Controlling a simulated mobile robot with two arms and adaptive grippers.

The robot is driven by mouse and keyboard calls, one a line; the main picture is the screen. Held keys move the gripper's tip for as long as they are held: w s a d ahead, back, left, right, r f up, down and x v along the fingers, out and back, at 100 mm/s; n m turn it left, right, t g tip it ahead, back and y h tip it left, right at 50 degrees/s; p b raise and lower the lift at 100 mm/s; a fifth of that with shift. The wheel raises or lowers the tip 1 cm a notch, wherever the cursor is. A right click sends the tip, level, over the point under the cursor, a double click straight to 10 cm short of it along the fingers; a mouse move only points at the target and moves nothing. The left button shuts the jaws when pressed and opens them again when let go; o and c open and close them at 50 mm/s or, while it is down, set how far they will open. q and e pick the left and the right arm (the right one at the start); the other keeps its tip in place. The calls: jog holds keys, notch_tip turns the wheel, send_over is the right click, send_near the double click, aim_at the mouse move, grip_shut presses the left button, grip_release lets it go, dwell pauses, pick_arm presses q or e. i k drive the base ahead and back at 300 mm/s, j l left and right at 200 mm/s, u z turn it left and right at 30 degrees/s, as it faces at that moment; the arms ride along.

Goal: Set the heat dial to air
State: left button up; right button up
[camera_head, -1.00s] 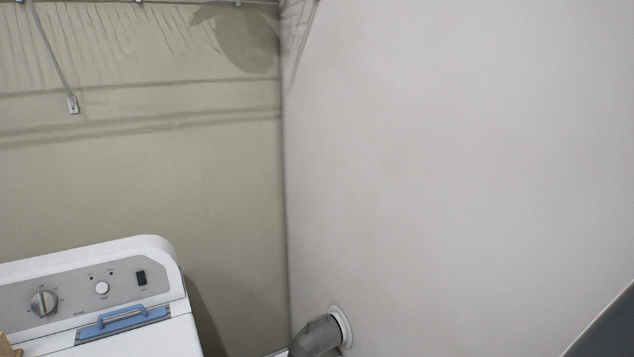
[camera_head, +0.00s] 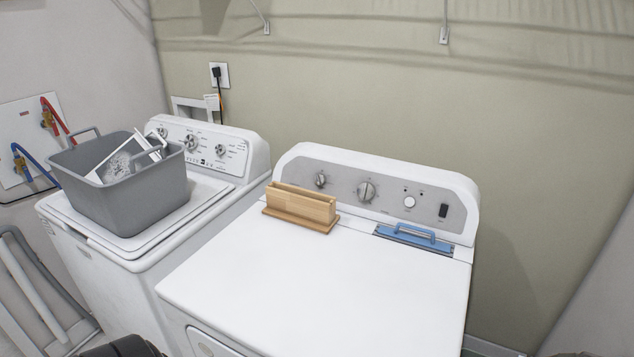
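The white dryer (camera_head: 330,270) stands in the middle with a grey control panel (camera_head: 290,163) along its back. The panel has a smaller dial (camera_head: 320,180) at left and a larger dial (camera_head: 366,191) to its right. A white round button (camera_head: 409,202) and a black switch (camera_head: 443,210) are farther right. The labels are too small to read, so I cannot tell which dial sets heat or where it points. No gripper fingers show; only dark rounded parts, probably of my arms, show at the bottom edge.
A wooden holder (camera_head: 300,207) stands on the dryer top before the dials. A blue-handled lint screen (camera_head: 413,237) is to its right. On the washer (camera_head: 130,255) at left sits a grey basket (camera_head: 120,205) with items inside. The dryer's front top is clear.

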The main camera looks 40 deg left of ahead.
aim_at(320, 180)
jog(key=u, duration=1.1)
